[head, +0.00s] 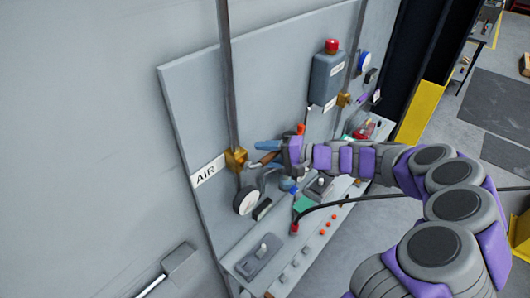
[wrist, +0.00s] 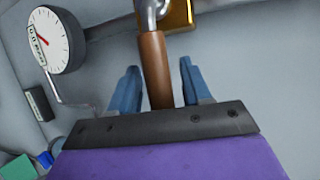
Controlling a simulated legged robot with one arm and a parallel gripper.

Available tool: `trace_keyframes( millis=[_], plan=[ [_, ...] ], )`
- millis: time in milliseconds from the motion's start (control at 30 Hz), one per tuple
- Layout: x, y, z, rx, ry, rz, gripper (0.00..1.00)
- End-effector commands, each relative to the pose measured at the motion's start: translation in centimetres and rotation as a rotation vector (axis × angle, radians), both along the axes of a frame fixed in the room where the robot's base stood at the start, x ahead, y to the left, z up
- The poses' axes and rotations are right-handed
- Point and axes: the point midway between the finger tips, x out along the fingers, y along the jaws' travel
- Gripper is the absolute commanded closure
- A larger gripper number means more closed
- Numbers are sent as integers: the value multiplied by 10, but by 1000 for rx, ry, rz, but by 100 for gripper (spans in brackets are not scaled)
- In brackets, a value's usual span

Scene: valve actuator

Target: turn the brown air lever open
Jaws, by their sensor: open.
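The brown air lever (wrist: 154,66) runs between the two blue fingers of my gripper (wrist: 159,85) in the wrist view, with a visible gap on each side. Its metal end meets the brass valve body (wrist: 180,14) at the top. In the head view, the brass valve (head: 236,159) sits on a vertical pipe beside the AIR label (head: 208,171). The brown lever (head: 266,158) points right from it, partly hidden by my gripper (head: 266,153). The fingers are open around the lever.
A round gauge (wrist: 50,40) is left of the lever in the wrist view. The grey panel (head: 190,90) holds a grey box with a red button (head: 331,46). A black cable (head: 350,201) crosses below my arm. A console with switches (head: 262,255) juts out below.

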Motion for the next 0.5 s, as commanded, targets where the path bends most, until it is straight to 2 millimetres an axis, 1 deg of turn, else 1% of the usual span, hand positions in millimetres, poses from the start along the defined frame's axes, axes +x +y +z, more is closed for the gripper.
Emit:
trace_keyframes(
  millis=[200, 267, 500],
  plan=[
    [0, 4, -1, -3, 0, 0, 52],
    [0, 5, -1, -4, 0, -1, 57],
    [0, 9, -1, -7, 0, 0, 80]
  ],
)
